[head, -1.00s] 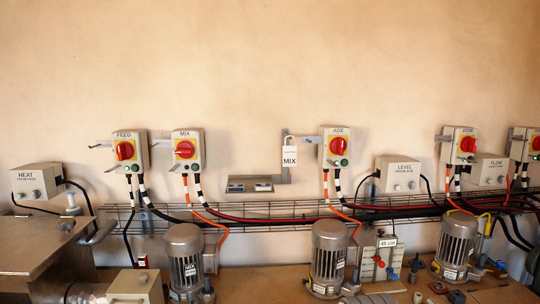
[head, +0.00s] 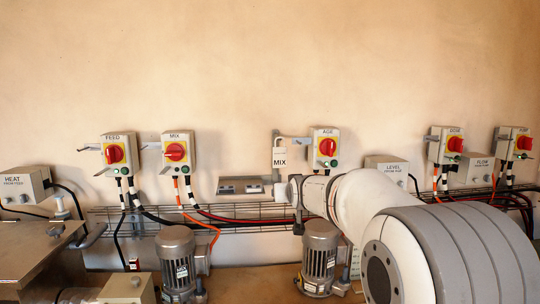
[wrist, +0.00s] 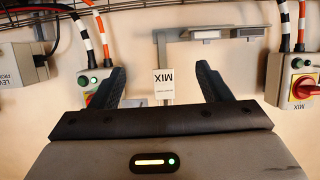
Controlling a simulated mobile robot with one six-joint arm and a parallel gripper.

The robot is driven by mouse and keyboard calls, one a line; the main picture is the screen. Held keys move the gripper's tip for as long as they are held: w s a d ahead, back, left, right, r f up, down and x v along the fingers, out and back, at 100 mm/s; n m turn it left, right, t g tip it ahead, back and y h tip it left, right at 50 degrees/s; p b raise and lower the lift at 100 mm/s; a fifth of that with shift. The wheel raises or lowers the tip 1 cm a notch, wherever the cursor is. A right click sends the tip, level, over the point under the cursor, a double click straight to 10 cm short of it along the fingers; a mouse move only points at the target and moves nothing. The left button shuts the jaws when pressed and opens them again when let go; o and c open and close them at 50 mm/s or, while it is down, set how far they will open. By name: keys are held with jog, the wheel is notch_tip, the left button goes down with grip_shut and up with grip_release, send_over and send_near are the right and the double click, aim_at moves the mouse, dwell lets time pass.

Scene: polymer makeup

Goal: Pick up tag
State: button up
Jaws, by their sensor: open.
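The tag (head: 280,157) is a small white card marked MIX, hanging from a grey wall bracket left of the AGE switch box in the head view. The wrist view is upside down and shows the tag (wrist: 164,83) with its lettering inverted. My gripper (wrist: 161,72) is open, its two dark fingers on either side of the tag in the picture. Nothing is held. I cannot tell how far the tag is beyond the fingertips. In the head view my arm reaches in from the lower right, and its far end is just below and right of the tag.
The AGE switch box (head: 325,149) is close to the tag's right. A grey ledge (head: 240,186) with two small plates sits lower left on the wall. A wire cable tray (head: 250,221) with cables runs below, above motors (head: 319,258). The wall above is bare.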

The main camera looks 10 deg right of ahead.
aim_at(280, 154)
jog(key=w+r+t+p, duration=0.1)
jog(key=w+r, duration=0.1)
jog(key=w, duration=0.4)
jog(key=w+r+t+p, duration=0.1)
jog(key=w+r+p, duration=0.1)
jog(key=w, duration=0.4)
jog(key=w+r+t+p, duration=0.1)
jog(key=w+r+t, duration=0.1)
jog(key=w, duration=0.4)
jog(key=shift+d+r+p, duration=0.1)
jog(key=shift+p, duration=0.3)
jog(key=shift+w, duration=0.5)
jog(key=shift+c, duration=0.2)
jog(key=c, duration=1)
